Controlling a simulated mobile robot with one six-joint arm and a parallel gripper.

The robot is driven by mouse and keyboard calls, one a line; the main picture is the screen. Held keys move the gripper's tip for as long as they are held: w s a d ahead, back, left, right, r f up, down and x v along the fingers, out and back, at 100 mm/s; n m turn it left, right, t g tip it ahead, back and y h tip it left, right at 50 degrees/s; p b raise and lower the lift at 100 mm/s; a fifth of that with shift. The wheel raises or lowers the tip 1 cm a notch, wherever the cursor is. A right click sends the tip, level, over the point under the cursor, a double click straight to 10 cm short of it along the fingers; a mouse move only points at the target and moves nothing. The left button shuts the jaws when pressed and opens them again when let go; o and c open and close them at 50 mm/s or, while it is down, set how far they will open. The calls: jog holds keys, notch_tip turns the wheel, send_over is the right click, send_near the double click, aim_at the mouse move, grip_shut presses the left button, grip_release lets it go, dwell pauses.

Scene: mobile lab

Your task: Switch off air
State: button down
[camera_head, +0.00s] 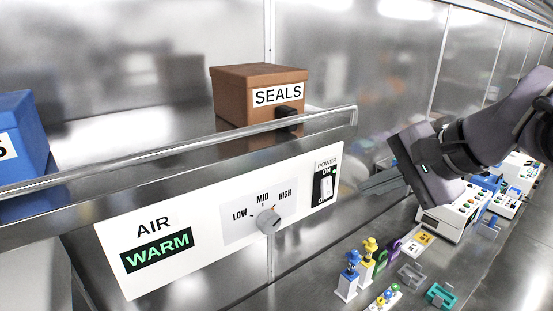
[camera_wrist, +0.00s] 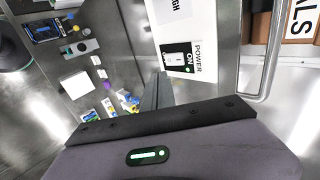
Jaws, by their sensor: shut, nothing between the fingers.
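The white air panel (camera_head: 200,225) hangs below the shelf rail, with the label AIR and a lit green WARM display (camera_head: 157,250). A grey knob (camera_head: 268,220) sits under LOW, MID and HIGH. The power switch (camera_head: 326,187) is a white rocker in a black frame at the panel's right end, marked ON at the top; the lower marking is hard to read. The switch also shows in the wrist view (camera_wrist: 178,60). My gripper (camera_head: 364,186) is shut and empty, just right of the panel and apart from the switch. Its fingers show in the wrist view (camera_wrist: 160,78).
A brown SEALS box (camera_head: 245,95) and a blue box (camera_head: 22,135) stand on the shelf behind a metal rail (camera_head: 180,148). Small blue and yellow valves (camera_head: 350,275) and several devices stand on the bench below. The space in front of the switch looks clear.

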aim_at(329, 195)
jog(key=x, duration=0.2)
jog(key=r+x, duration=0.1)
jog(key=x, duration=0.2)
jog(key=w+p+x, duration=0.1)
jog(key=x, duration=0.1)
jog(key=shift+w+a+f, duration=0.1)
jog(key=shift+w+a, duration=0.2)
jog(key=shift+a, duration=0.2)
jog(key=shift+s, duration=0.1)
jog(key=shift+d, duration=0.1)
